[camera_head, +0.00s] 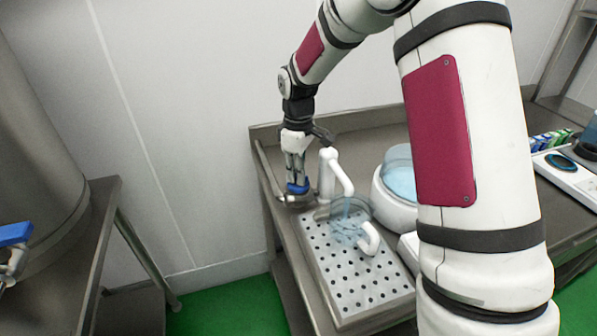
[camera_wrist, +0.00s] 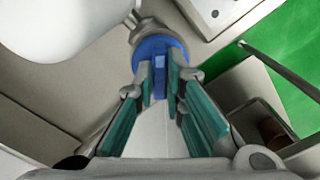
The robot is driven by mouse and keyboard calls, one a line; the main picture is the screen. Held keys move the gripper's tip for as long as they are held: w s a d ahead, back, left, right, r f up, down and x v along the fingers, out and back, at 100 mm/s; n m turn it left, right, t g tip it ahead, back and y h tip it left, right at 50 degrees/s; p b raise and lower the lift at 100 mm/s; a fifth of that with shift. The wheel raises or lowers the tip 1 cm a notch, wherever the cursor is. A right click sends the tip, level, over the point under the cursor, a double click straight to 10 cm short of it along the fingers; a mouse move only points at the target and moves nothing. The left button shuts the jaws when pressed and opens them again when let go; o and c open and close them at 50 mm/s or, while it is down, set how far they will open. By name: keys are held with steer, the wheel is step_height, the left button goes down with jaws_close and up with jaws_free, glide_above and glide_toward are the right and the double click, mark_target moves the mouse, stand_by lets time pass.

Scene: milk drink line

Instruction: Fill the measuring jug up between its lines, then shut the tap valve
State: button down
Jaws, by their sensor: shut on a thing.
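My gripper (camera_head: 297,181) points down at the back left of the steel table and is shut on the blue tap valve handle (camera_head: 298,188). In the wrist view, the fingertips (camera_wrist: 160,80) sit on either side of the blue handle (camera_wrist: 158,47). The white tap (camera_head: 327,172) stands just right of my gripper, its spout bending over the measuring jug (camera_head: 346,234). The jug is clear with a white handle and stands upright on the perforated drip tray (camera_head: 350,290). A pale blue stream shows between spout and jug. The jug's lines and liquid level are too small to read.
A white round vessel (camera_head: 392,205) with pale blue contents stands right of the tap, partly behind my arm. A large steel tank (camera_head: 35,150) with another blue handle (camera_head: 14,234) is at the left. Colourful small items (camera_head: 550,140) stand at the right. Green floor separates the tables.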

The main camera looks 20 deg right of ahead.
stand_by(0.4)
steer(key=c, duration=1.7)
jaws_free()
steer(key=shift+o, duration=0.2)
step_height(320, 180, up, 12)
